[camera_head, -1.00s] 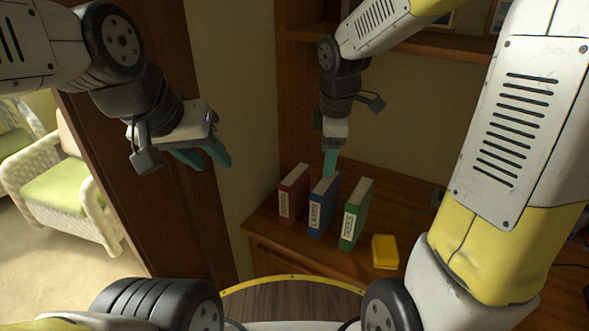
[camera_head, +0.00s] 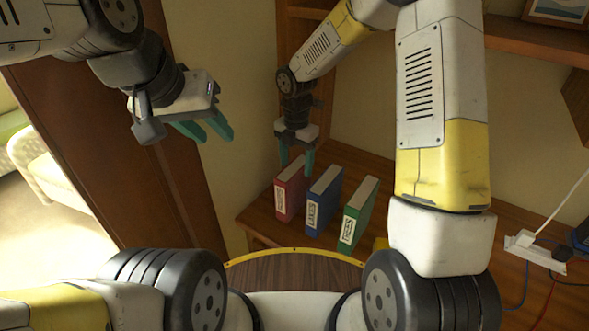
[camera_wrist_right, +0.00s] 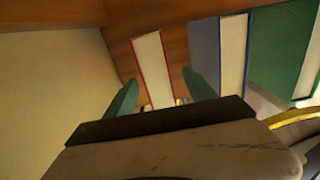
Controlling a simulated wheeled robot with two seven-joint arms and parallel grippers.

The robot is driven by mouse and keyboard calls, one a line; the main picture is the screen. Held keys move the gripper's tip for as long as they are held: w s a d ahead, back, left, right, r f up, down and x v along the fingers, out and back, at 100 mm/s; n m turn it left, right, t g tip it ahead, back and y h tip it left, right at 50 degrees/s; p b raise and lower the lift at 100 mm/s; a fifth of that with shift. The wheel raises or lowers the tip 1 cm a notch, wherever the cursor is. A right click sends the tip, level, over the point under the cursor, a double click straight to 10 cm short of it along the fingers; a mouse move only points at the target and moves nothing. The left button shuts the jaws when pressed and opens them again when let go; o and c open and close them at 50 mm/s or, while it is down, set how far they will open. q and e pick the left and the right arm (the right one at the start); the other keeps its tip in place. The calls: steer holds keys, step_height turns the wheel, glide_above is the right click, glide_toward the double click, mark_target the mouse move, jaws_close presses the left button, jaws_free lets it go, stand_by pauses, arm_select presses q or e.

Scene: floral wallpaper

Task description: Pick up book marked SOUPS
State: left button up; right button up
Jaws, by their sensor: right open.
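Three upright books stand in a row on the wooden cabinet: a red one (camera_head: 291,190), a blue one (camera_head: 322,201) and a green one (camera_head: 357,213). Each has a white spine label; the red one's is too small to read surely. My right gripper (camera_head: 297,160) is open just above the red book, fingers pointing down. In the right wrist view the red book's (camera_wrist_right: 153,66) pale page edge shows between the two teal fingers (camera_wrist_right: 162,95), with the blue book (camera_wrist_right: 226,50) beyond the right finger. My left gripper (camera_head: 205,130) is open and empty, away from the books.
A power strip (camera_head: 533,248) with cables lies at the right. A shelf (camera_head: 530,38) runs above, and a dark wooden panel (camera_head: 115,160) stands at the left.

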mark_target(294, 183)
steer(key=f, duration=0.8)
steer(key=shift+s+a, duration=0.1)
steer(key=shift+a, duration=0.2)
jaws_close()
